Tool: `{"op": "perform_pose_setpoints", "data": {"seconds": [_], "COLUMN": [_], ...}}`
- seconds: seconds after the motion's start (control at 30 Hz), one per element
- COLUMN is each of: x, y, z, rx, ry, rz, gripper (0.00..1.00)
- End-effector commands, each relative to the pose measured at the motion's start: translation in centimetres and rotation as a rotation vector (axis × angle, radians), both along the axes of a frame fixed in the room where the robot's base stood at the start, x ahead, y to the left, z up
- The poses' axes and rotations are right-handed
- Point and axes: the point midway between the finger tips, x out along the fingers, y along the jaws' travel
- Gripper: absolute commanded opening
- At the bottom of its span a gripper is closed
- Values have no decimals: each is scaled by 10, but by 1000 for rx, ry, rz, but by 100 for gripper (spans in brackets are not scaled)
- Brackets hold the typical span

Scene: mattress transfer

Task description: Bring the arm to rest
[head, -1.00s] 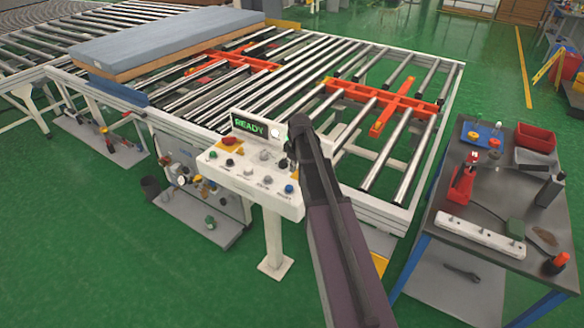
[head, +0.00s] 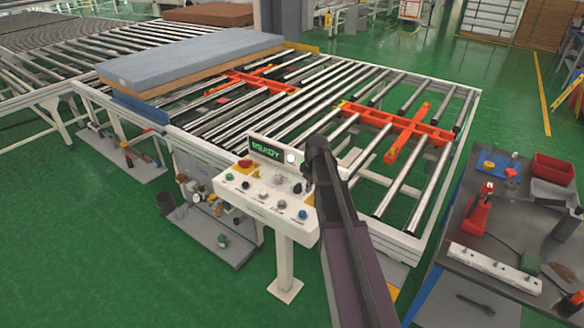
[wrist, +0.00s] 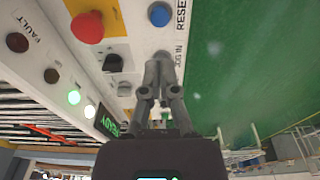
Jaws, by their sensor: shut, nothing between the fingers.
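My arm reaches up from the bottom of the head view, with my gripper (head: 310,168) by the right side of the white control panel (head: 262,200). In the wrist view my gripper (wrist: 162,62) is shut and empty, its tips close to the panel face near the "JOG IN" label. Whether the tips touch the panel, I cannot tell. The panel's display (head: 266,148) reads "READY" in green. In the wrist view a red button (wrist: 88,27), a blue button (wrist: 159,14) and a lit green lamp (wrist: 74,97) show.
A roller conveyor (head: 300,110) with orange crossbars stands behind the panel. A blue-grey mattress (head: 190,62) lies at its left end. A dark worktable (head: 490,240) with tools and a red bin (head: 553,168) stands at the right. Green floor is open at the lower left.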

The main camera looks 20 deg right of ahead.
Motion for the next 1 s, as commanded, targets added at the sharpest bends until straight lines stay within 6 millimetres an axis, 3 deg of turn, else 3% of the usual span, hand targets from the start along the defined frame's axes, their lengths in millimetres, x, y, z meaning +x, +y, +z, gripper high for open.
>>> {"op": "perform_pose_setpoints", "data": {"seconds": [0.17,0.37,0.57,0.8,1.0], "x": [-1,-23,-73,-148,-190], "y": [2,23,67,120,145], "z": [-1,-9,-26,-48,-58], "rx": [0,1,-2,-20,-36], "ry": [1,17,55,101,121], "rz": [-2,-59,-204,-431,-576], "gripper": [0,0,0,0,0]}}
